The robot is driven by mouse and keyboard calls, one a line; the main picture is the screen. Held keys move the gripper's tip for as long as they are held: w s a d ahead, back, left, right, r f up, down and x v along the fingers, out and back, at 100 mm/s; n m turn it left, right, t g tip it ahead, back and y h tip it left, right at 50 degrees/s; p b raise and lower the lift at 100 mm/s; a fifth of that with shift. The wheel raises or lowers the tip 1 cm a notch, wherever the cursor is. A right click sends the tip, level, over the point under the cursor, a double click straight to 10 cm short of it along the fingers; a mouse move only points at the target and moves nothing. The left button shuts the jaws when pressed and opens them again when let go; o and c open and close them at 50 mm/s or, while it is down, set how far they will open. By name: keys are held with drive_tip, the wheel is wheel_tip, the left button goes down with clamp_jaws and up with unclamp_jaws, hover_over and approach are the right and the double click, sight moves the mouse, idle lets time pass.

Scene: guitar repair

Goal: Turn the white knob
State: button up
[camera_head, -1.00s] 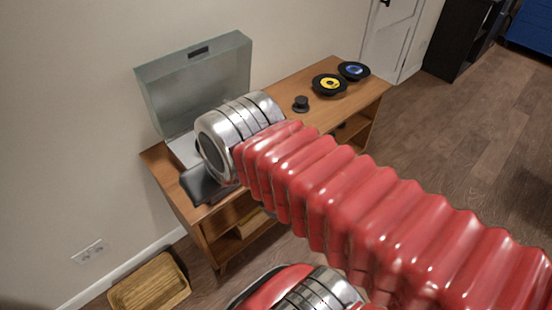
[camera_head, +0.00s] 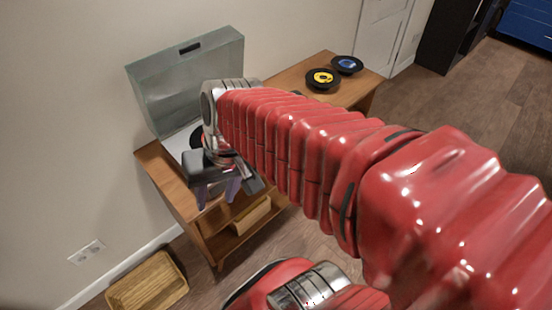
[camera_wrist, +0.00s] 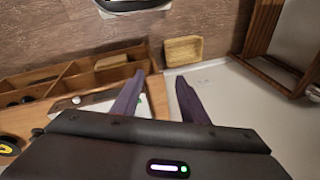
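The record player (camera_head: 180,145) stands on the wooden cabinet (camera_head: 155,165) with its grey see-through lid (camera_head: 190,85) raised. In the wrist view, part of its pale body (camera_wrist: 103,99) shows left of and behind the fingers. A small white round spot that looks like the white knob (camera_wrist: 76,100) is on it, left of my fingers. I cannot make out the knob in the head view. My gripper (camera_head: 217,199) is open and empty by the front left corner of the cabinet. Its two purple fingers (camera_wrist: 160,76) are apart, and I see no contact with the knob.
A woven basket (camera_head: 148,283) sits on the floor by the wall. Records with yellow (camera_head: 322,78) and blue (camera_head: 347,65) labels lie at the cabinet's right end. The open lid rises beside my wrist.

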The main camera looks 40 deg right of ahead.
drive_tip(key=w+d+f+m+t+y, duration=0.35)
drive_tip(key=d+f+m+y, duration=0.2)
drive_tip(key=m, duration=0.25)
drive_tip(key=w+d+f+m+t+y, duration=0.2)
drive_tip(key=w+d+f+m+y, duration=0.2)
drive_tip(key=d+f+m, duration=0.3)
drive_tip(key=s+d+f+m+t+h, duration=0.2)
drive_tip(key=d+f+m+t+h, duration=0.3)
drive_tip(key=d+f+m, duration=0.2)
drive_tip(key=s+d+f+m+t+h, duration=0.3)
drive_tip(key=d+f+m+t+h, duration=0.2)
drive_tip(key=d, duration=0.7)
wheel_tip(320, 180, down, 2)
drive_tip(key=m, duration=0.2)
drive_tip(key=shift+s+d+m, duration=0.3)
drive_tip(key=shift+m, duration=0.1)
drive_tip(key=shift+w, duration=0.15)
drive_tip(key=w+a, duration=0.1)
drive_tip(key=w, duration=1.2)
drive_tip(key=shift+w, duration=0.3)
